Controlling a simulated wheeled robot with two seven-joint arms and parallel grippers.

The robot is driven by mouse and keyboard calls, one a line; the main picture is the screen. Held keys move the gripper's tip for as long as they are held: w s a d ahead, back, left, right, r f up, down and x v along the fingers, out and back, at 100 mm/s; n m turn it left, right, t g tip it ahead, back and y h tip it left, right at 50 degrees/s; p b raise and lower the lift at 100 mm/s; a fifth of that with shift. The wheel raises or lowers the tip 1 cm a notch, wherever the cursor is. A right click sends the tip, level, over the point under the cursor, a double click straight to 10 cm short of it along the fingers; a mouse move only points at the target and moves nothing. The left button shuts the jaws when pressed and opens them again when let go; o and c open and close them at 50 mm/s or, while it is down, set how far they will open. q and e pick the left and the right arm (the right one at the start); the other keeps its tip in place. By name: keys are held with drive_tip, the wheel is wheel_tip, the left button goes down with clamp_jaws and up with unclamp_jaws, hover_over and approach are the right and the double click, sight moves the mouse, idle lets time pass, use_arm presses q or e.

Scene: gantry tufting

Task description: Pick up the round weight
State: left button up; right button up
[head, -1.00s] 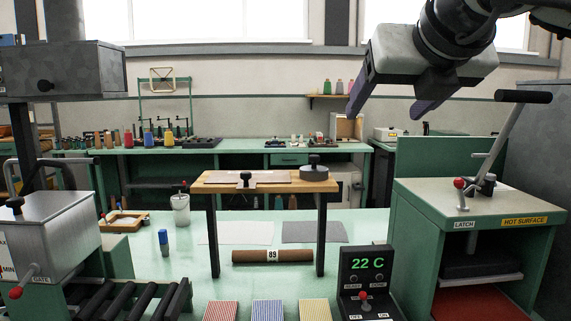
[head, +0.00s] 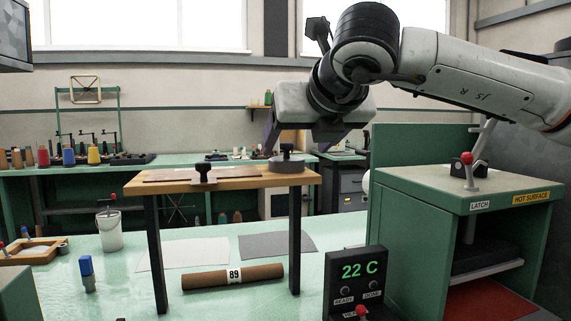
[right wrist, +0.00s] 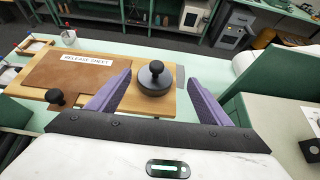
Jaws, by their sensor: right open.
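The round weight (head: 286,163) is a dark grey disc with a knob on top. It stands on the right end of the raised wooden board (head: 235,183). In the right wrist view the weight (right wrist: 154,78) shows beyond and between the fingertips, apart from both. My right gripper (head: 297,145) is open and empty, above and close to the weight; its purple fingers (right wrist: 155,92) show in the wrist view. In the head view the gripper hides part of the area above the weight. My left gripper is not in view.
A brown release sheet (right wrist: 90,75) and a black-knobbed handle (head: 204,175) share the board. Below are a roll marked 89 (head: 211,279) and a temperature box (head: 357,280). The green hot press (head: 420,225) stands close on the right, its lever rising beside my arm.

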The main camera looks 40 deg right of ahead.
sight(287, 152)
drive_tip(key=x, duration=0.3)
drive_tip(key=p+x, duration=0.1)
drive_tip(key=x, duration=0.1)
drive_tip(key=shift+w+a+f, duration=0.1)
drive_tip(key=shift+w+a, duration=0.1)
drive_tip(key=shift+w, duration=0.25)
drive_tip(key=c, duration=1.5)
drive_tip(key=shift+r, duration=0.2)
drive_tip(key=shift+c, duration=0.4)
